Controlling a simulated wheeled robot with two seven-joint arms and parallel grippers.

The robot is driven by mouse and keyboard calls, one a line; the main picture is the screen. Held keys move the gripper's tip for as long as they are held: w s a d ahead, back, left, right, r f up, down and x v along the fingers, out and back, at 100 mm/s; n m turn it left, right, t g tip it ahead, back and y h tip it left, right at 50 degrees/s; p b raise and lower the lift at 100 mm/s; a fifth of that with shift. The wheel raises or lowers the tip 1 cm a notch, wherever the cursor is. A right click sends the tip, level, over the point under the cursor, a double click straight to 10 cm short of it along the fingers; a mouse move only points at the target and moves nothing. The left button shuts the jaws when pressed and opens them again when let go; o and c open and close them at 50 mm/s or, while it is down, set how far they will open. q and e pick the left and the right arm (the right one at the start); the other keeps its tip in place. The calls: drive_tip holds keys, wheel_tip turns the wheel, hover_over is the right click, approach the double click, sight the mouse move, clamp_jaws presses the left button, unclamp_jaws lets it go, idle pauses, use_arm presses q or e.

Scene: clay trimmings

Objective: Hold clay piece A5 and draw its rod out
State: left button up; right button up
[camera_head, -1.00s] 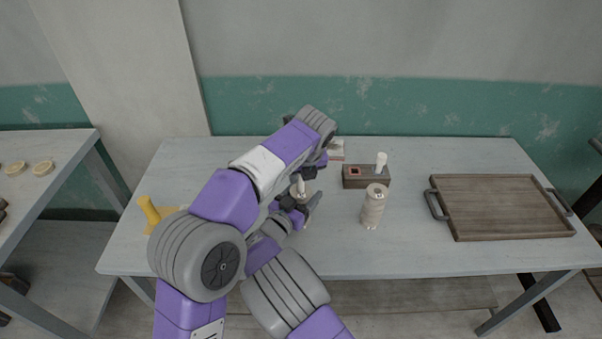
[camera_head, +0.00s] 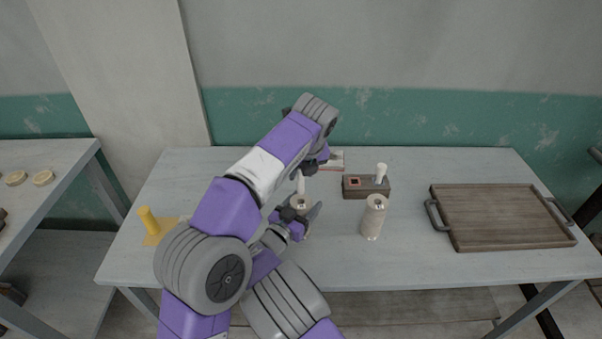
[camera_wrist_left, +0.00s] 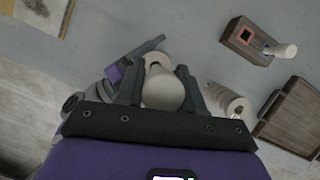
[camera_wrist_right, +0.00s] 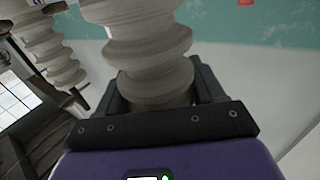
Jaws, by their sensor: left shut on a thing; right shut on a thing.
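A pale ridged clay piece (camera_wrist_right: 150,55) stands upright in the jaws of my right gripper (camera_head: 301,217), which is shut on it low over the table. Its round top (camera_head: 301,202) shows in the head view. No label is readable on it. My left gripper (camera_head: 311,168) is above it and shut on the thick end of a white rod (camera_wrist_left: 163,92). The rod's shaft (camera_head: 300,184) shows upright over the clay top in the head view. My left arm hides part of this. I cannot tell whether the rod's lower end is still inside the clay.
A second ridged clay piece (camera_head: 373,217) stands to the right. Behind it is a wooden block (camera_head: 360,191) with a red-edged square and a white rod (camera_head: 381,172). A wooden tray (camera_head: 500,247) lies at the right. A yellow peg (camera_head: 148,219) stands at the left.

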drive_tip(key=o, duration=1.6)
drive_tip(key=shift+s+a, duration=0.1)
